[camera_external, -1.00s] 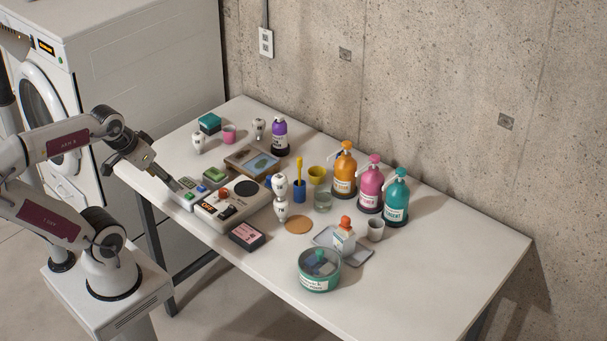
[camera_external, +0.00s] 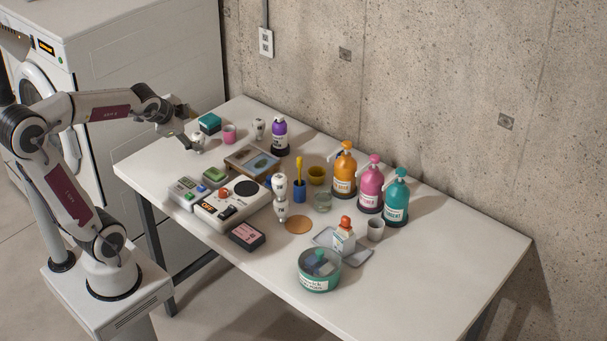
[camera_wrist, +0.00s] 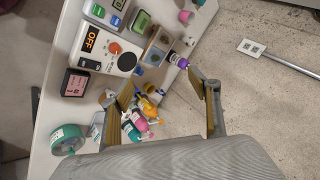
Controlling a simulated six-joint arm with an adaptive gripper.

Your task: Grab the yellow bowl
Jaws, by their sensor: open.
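The yellow bowl (camera_external: 317,175) is small and stands upright in the middle of the table in the external view, beside a blue cup (camera_external: 299,190) holding a yellow-handled tool. My gripper (camera_external: 190,138) is well to the left of the bowl, raised near the table's back left. In the wrist view my gripper (camera_wrist: 165,85) is open, with its two fingers wide apart and nothing held.
An orange pump bottle (camera_external: 344,170) stands just right of the bowl, with pink and teal ones beyond. A glass jar (camera_external: 323,202) stands in front of it. The table's right end is clear.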

